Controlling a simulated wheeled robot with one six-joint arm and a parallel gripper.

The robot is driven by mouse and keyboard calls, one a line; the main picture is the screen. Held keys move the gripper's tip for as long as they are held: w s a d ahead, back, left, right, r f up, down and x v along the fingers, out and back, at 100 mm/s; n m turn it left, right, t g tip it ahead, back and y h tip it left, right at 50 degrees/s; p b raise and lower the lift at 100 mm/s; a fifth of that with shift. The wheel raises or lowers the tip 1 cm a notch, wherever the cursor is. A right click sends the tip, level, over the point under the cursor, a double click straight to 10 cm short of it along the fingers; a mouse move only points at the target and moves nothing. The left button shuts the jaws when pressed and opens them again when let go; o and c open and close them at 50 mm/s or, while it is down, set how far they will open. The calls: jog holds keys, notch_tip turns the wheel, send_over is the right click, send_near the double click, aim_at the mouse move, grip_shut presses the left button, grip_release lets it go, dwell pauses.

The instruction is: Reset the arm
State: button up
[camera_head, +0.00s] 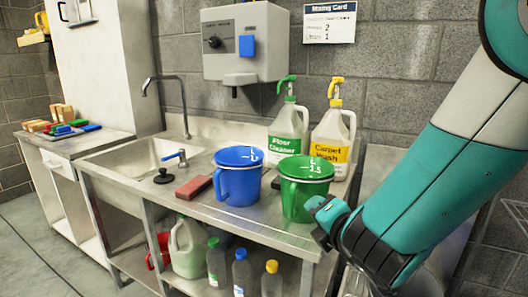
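My arm (430,190), teal and white with dark joints, reaches in from the right side of the head view. Its dark end (345,235) is low, in front of the counter's right end and close to the green jug. The gripper's fingers cannot be made out, so I cannot tell whether they are open or shut. The green jug (306,190) and the blue jug (238,178) stand upright on the metal counter. I cannot tell whether my arm's end touches the green jug.
Floor Cleaner (287,130) and Carpet Wash (331,138) pump bottles stand behind the jugs. A sink (140,158) with a tap is at left. A reddish block (194,188) lies beside the blue jug. Bottles (242,272) fill the lower shelf. A dispenser box (245,45) hangs above.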

jog(key=s+d+r+m+g+p, duration=0.1)
jog(key=s+r+m+g, duration=0.2)
jog(key=s+m, duration=0.3)
jog(key=s+d+r+m+g+p, duration=0.1)
jog(key=s+r+m+g, duration=0.3)
jog(key=s, duration=0.7)
jog(key=s+d+r+m+g+p, duration=0.1)
jog(key=s+r+m+g+p, duration=0.2)
jog(key=s+m+g, duration=0.4)
jog(key=s+m, duration=0.1)
jog(key=m, duration=0.2)
jog(key=shift+s+d+r, duration=0.15)
jog(key=shift+s+d, duration=0.05)
